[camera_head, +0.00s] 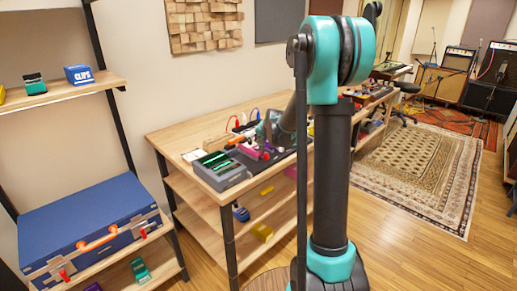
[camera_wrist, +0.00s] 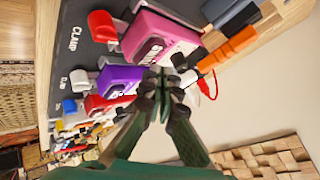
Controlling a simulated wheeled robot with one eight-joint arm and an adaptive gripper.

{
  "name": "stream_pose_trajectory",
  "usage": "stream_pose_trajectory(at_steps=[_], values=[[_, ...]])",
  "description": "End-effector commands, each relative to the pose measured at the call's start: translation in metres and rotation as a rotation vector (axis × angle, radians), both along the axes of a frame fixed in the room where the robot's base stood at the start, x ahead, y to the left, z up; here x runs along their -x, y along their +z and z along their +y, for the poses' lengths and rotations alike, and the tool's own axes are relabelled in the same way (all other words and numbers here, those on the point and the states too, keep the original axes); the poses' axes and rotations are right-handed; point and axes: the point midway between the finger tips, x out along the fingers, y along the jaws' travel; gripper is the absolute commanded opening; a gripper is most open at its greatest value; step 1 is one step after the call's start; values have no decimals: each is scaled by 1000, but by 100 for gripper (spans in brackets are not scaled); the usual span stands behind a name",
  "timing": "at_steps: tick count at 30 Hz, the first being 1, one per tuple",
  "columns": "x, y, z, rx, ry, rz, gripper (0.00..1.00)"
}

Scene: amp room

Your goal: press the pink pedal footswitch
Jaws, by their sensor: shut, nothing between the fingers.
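The pink pedal (camera_wrist: 158,36) is in the upper middle of the wrist view, with dark lettering on its face. It shows small and partly covered in the head view (camera_head: 251,152), on the workbench. My gripper (camera_wrist: 163,76) is shut and empty. Its fingertips are close to the pink pedal's lower edge, beside the purple pedal (camera_wrist: 118,78). Whether they touch either pedal I cannot tell. I cannot make out the footswitch clearly. In the head view my arm hides part of the pedal area.
More pedals run down the dark board. A grey device (camera_head: 220,170) stands on the wooden workbench (camera_head: 172,137). A blue case (camera_head: 85,222) lies on the left shelf.

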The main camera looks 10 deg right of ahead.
Motion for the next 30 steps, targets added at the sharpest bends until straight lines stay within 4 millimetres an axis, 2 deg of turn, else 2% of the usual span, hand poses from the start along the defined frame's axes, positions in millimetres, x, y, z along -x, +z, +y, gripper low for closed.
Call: stream_pose_trajectory(at_steps=[30], values=[[0, -11, 0, 0, 0, 0, 0]])
